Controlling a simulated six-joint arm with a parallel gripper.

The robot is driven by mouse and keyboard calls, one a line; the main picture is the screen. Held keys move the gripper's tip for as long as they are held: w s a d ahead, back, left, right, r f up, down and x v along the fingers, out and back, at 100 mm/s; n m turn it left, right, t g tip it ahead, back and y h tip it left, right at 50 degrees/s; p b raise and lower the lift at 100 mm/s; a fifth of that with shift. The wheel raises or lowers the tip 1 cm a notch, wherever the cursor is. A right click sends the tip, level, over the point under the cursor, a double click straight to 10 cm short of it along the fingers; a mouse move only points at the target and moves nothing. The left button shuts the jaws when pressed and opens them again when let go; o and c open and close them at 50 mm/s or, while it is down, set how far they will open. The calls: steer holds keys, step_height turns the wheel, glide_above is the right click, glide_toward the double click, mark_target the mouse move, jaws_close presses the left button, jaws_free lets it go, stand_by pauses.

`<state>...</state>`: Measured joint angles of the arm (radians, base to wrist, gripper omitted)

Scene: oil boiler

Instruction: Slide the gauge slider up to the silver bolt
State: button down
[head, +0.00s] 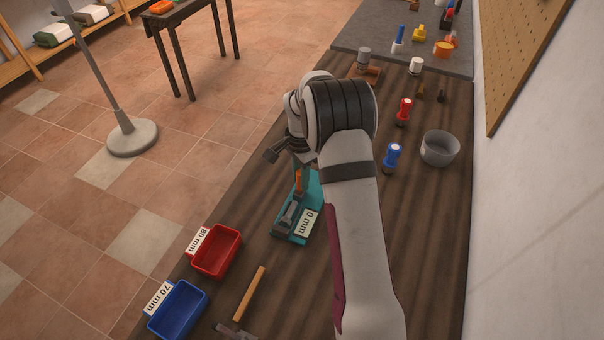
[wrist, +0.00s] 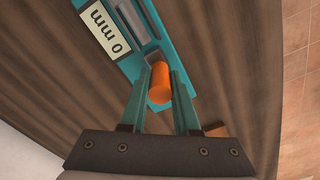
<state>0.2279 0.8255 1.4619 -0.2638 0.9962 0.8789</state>
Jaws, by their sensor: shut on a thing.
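The gauge is a teal tray (head: 315,190) on the bench, with a white "0 mm" label; it also shows in the wrist view (wrist: 177,42). Its slider has an upright orange handle (head: 298,182), seen close in the wrist view (wrist: 159,84). My gripper (wrist: 160,76) has its teal fingers on either side of this handle and is shut on it. A grey rod, seemingly the silver bolt (wrist: 130,18), lies in the gauge beyond the slider. It shows as a grey shape in the head view (head: 288,216). The gap between slider and bolt is hard to judge.
A red bin (head: 217,251) marked 80 mm and a blue bin (head: 178,309) marked 70 mm stand at the bench's near left edge. A hammer (head: 249,294) lies beside them. Red and blue knobbed pieces (head: 393,156) and a grey pot (head: 440,148) stand right of my arm.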

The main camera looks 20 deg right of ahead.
steer(key=shift+s+a, duration=0.8)
steer(key=shift+s, duration=0.1)
stand_by(0.5)
steer(key=c, duration=0.6)
jaws_free()
steer(key=shift+o, duration=0.2)
steer(key=shift+r, duration=0.1)
